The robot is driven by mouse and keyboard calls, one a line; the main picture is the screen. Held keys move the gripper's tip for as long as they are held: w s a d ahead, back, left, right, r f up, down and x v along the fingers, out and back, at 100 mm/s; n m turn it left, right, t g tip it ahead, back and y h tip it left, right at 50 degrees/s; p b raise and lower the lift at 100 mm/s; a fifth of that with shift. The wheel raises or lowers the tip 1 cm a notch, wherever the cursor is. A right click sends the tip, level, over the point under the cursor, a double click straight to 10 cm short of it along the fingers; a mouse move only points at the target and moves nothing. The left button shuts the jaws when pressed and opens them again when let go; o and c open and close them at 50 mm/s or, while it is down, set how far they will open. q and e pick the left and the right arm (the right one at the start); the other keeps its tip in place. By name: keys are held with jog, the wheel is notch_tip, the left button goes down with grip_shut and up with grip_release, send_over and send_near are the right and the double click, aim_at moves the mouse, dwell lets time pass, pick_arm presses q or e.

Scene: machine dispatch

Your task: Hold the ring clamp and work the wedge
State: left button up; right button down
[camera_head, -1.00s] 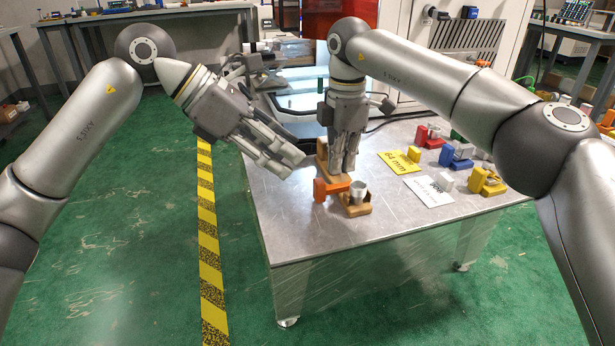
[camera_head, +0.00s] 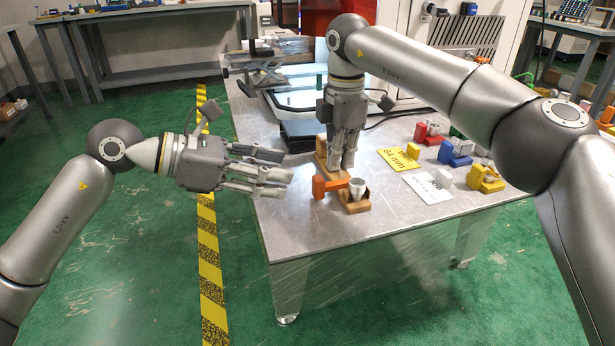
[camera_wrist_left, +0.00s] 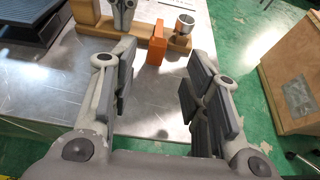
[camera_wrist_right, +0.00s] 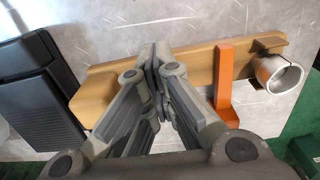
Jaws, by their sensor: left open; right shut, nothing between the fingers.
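A wooden fixture (camera_head: 359,206) lies on the near part of the metal table, and its base (camera_wrist_right: 200,68) runs long in the right wrist view. A grey metal ring (camera_head: 357,187) stands at its near end; it also shows in the right wrist view (camera_wrist_right: 279,75). An orange L-shaped piece (camera_head: 320,188), perhaps the wedge, sits beside the ring. My right gripper (camera_head: 343,166) is shut and empty, pointing down over the far half of the fixture. My left gripper (camera_head: 288,176) is open and empty, level, left of the orange piece and apart from it.
A yellow "64 mm" card (camera_head: 398,159) and a white card (camera_head: 427,187) lie to the right. Red (camera_head: 428,133), blue (camera_head: 455,152) and yellow (camera_head: 486,178) fixtures stand beyond them. The table's front right is bare.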

aim_at(314, 180)
pick_arm(q)
jog(key=x, duration=0.7)
grip_shut()
